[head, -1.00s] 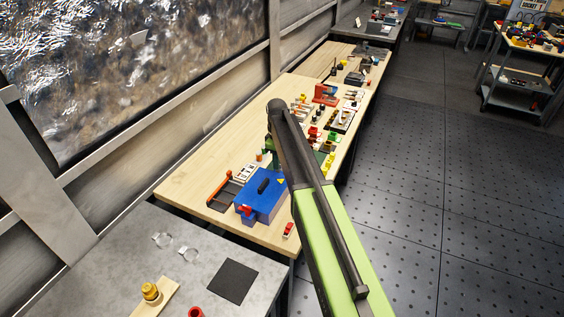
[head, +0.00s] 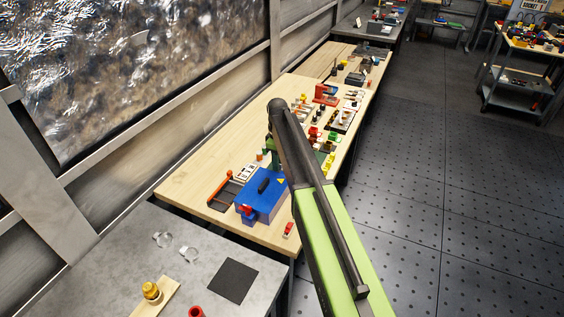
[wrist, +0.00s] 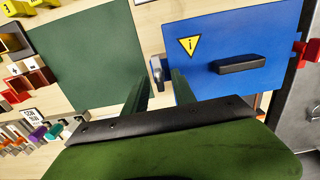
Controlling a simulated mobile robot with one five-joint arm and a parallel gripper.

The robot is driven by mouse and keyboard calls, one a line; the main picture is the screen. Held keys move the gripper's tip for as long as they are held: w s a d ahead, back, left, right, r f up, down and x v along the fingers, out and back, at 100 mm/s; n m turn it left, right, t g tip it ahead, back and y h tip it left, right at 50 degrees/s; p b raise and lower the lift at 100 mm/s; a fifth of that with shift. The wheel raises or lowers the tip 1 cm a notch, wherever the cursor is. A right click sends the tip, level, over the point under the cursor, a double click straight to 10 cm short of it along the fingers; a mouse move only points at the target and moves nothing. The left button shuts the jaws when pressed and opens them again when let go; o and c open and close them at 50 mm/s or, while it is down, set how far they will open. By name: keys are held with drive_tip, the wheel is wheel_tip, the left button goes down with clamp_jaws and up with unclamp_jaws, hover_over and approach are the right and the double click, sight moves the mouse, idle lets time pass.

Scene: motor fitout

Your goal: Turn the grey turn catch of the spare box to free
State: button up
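The spare box is the blue box (head: 262,205) with a black handle and a yellow warning triangle, on the wooden bench. In the wrist view the blue box (wrist: 245,75) fills the upper right. The grey turn catch (wrist: 156,70) sits at its left edge, opposite a red catch (wrist: 305,54) at the right edge. My gripper (wrist: 161,78) is open, its two green fingers apart, with the grey catch appearing between the fingertips. Whether the fingers touch it cannot be told. In the head view my arm hides the grey catch and most of the gripper.
A dark green flat panel (wrist: 88,60) lies left of the box. Small coloured parts lie farther left in the wrist view. An orange-edged dark tray (head: 222,193) and a small red part (head: 288,229) are close to the box. A grey table (head: 200,265) stands in front.

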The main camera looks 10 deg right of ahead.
wheel_tip(320, 180, up, 17)
drive_tip(key=p, duration=1.7)
drive_tip(key=shift+r, duration=0.15)
drive_tip(key=s+d+f+m+b, duration=0.1)
drive_tip(key=s+f+b, duration=0.8)
drive_tip(key=f+b, duration=0.2)
drive_tip(key=s+f+m+b, duration=0.2)
drive_tip(key=s+m, duration=0.3)
drive_tip(key=s, duration=0.4)
drive_tip(key=s+d+f+m+b, duration=0.1)
drive_tip(key=s+f+m+b, duration=0.1)
drive_tip(key=s+m, duration=0.3)
drive_tip(key=s, duration=0.4)
drive_tip(key=shift+s+f, duration=0.25)
